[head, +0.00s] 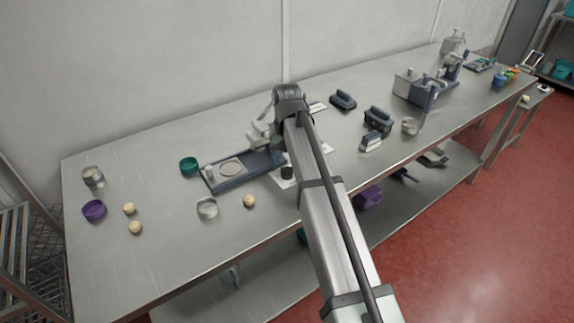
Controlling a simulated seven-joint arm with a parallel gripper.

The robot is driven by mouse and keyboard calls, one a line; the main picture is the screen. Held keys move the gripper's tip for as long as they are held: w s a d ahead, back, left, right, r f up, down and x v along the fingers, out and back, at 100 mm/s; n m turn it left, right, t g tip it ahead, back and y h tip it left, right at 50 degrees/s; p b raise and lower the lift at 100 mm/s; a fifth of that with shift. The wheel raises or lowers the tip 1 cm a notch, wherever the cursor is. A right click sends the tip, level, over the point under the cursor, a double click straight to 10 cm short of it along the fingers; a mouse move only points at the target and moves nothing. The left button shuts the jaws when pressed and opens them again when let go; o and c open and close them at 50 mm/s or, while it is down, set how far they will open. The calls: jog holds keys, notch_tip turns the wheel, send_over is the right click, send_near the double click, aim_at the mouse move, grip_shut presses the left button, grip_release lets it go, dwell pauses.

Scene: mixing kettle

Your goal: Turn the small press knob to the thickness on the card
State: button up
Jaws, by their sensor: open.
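A dark blue press-like device (238,180) lies on the table left of my arm, with a pale round ring (230,168) on its base. My gripper (260,133) is at the far end of my arm, over the back right part of this device; it is small here and its fingers are hard to make out. It is open, and I see nothing held in it. A small dark knob-like cylinder (287,172) shows beside my arm, over a white sheet (283,181). Another white card (317,107) lies behind my arm. Any writing is too small to read.
A green cup (189,166), a metal ring (207,208), a purple cup (94,210) and dough-like balls (135,227) lie at left. Dark blocks (343,100) and a larger blue-grey machine (424,90) stand at right. The wall runs along the table's back.

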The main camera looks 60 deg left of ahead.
aim_at(287, 168)
notch_tip(287, 168, up, 11)
jog(key=shift+r, duration=0.15)
dwell(0.7)
